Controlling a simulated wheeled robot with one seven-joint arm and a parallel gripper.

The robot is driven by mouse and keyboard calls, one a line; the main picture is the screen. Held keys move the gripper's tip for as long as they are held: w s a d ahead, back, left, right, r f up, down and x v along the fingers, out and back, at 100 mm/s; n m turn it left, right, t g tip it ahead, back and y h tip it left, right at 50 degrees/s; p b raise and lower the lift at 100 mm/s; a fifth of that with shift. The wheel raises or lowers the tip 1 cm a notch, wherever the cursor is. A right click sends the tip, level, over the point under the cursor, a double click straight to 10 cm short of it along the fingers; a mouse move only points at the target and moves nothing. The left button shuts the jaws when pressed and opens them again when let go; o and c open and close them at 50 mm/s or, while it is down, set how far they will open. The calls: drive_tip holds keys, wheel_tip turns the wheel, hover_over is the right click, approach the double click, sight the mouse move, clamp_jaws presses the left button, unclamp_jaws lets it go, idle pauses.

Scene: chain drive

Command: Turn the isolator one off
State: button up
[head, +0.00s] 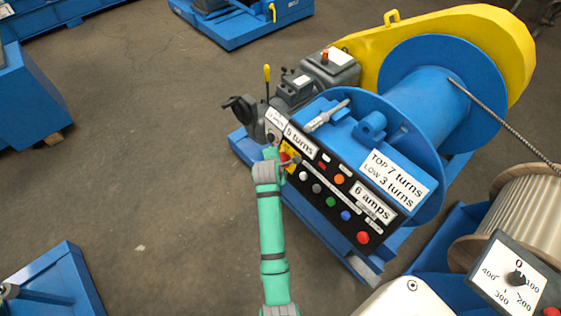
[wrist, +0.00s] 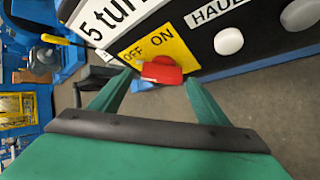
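The isolator is a red rotary knob (wrist: 162,72) on a yellow plate (wrist: 172,47) marked OFF and ON. I cannot tell surely which mark the knob points to. In the head view the yellow plate (head: 291,151) sits at the upper left end of the black control panel (head: 325,202), and my gripper partly hides the knob. My gripper (wrist: 159,77) is open, with one green finger on each side of the knob in the wrist view. Whether either finger touches the knob is unclear. My gripper also shows in the head view (head: 281,161).
Several coloured buttons and a white button (wrist: 228,41) sit beside the isolator. The panel belongs to a blue winch drum (head: 430,85) with a yellow guard (head: 480,30). A yellow-knobbed lever (head: 267,75) stands behind the panel.

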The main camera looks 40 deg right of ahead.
drive_tip(key=v, duration=1.1)
drive_tip(key=shift+f, duration=0.1)
idle(0.5)
drive_tip(key=s+a+f+m+t+y, duration=0.1)
drive_tip(key=s+a+f+m+t, duration=0.2)
drive_tip(key=s+a, duration=0.45)
drive_tip(key=s+a+f+m+t+y, duration=0.15)
drive_tip(key=s+a+f, duration=0.35)
drive_tip(key=a, duration=0.6)
drive_tip(key=s+a+r+m+t+y, duration=0.2)
drive_tip(key=s+a+r+m, duration=0.2)
drive_tip(key=s, duration=0.5)
drive_tip(key=s+a+r+m+t+y, duration=0.2)
drive_tip(key=s+a+r+m+t, duration=0.1)
drive_tip(key=s+a+r, duration=0.5)
drive_tip(key=shift+s+a+r+m, duration=0.2)
drive_tip(key=shift+s+r+m, duration=0.4)
drive_tip(key=shift+s, duration=0.55)
